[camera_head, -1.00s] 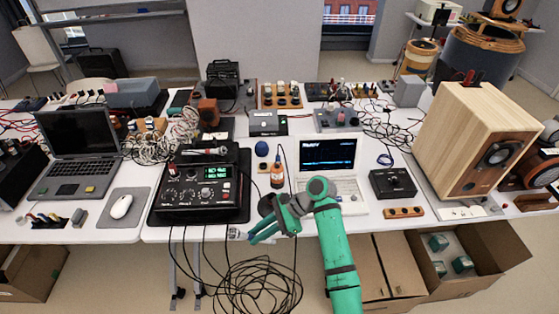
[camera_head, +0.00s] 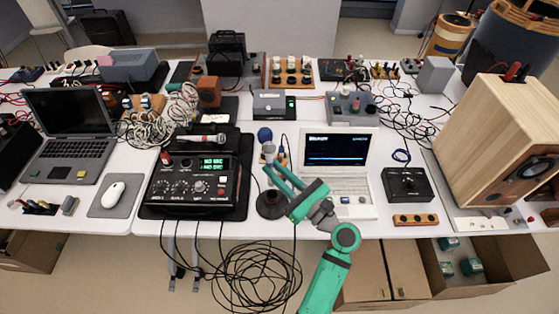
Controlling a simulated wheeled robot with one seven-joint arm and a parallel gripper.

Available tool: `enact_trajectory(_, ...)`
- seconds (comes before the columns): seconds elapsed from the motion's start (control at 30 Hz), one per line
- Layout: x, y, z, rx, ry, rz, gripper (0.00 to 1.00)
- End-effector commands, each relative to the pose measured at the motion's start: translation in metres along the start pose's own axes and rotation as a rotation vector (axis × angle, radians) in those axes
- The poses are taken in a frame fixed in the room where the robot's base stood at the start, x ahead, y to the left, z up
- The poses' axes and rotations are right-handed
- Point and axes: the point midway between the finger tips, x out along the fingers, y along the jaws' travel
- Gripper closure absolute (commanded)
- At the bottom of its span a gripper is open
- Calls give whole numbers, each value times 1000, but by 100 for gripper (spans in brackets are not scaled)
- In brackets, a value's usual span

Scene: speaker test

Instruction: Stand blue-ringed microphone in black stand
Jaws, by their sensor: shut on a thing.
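My gripper (camera_head: 268,168) is raised over the front of the table, its green fingers shut on a slim thing with a pale grey head (camera_head: 269,149). This looks like the microphone, held roughly upright; its blue ring cannot be made out, and the fingers hide much of its body. The black stand (camera_head: 269,204), with a round dark base, is on the table just below my gripper. My fingers and wrist partly cover the area around it.
A black mixer (camera_head: 195,185) with another microphone (camera_head: 207,139) behind its panel stands left of the stand. A small laptop (camera_head: 338,150) is close on the right.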

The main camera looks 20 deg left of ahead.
Motion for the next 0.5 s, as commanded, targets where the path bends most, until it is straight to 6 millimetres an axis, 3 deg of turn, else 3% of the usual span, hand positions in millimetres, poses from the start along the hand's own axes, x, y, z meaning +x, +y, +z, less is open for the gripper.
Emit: enact_trajectory(0.5, -5, -1, -23, 1, -4, -3, 100)
